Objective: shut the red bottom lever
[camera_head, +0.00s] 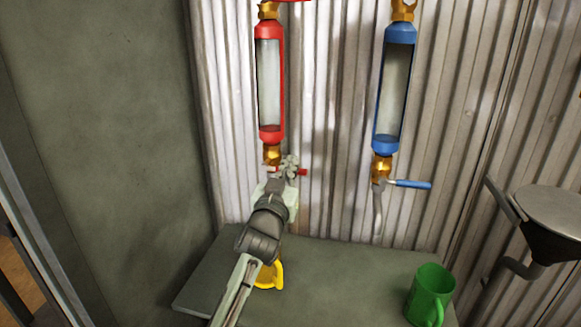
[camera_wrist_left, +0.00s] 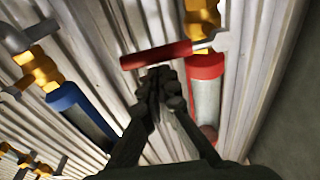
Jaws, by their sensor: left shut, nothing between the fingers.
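The red bottom lever (camera_head: 302,172) sits on the brass valve (camera_head: 272,154) under the red-framed clear cylinder (camera_head: 270,85). Its handle points out to the right, about level and across the pipe; my gripper hides part of it. In the left wrist view, which looks turned over, the red handle (camera_wrist_left: 155,54) extends left from the brass fitting by the red cylinder (camera_wrist_left: 206,68). My left gripper (camera_head: 289,163) is shut and empty, its fingertips (camera_wrist_left: 159,82) right against or just above the handle. I cannot tell whether they touch. My right gripper is not in view.
A blue cylinder (camera_head: 394,90) with a blue lever (camera_head: 410,184) pointing right hangs on the corrugated wall. Below, a table (camera_head: 340,280) holds a green mug (camera_head: 428,290) and a yellow mug (camera_head: 268,275), partly behind my arm. A dark round-topped object (camera_head: 555,215) stands right.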

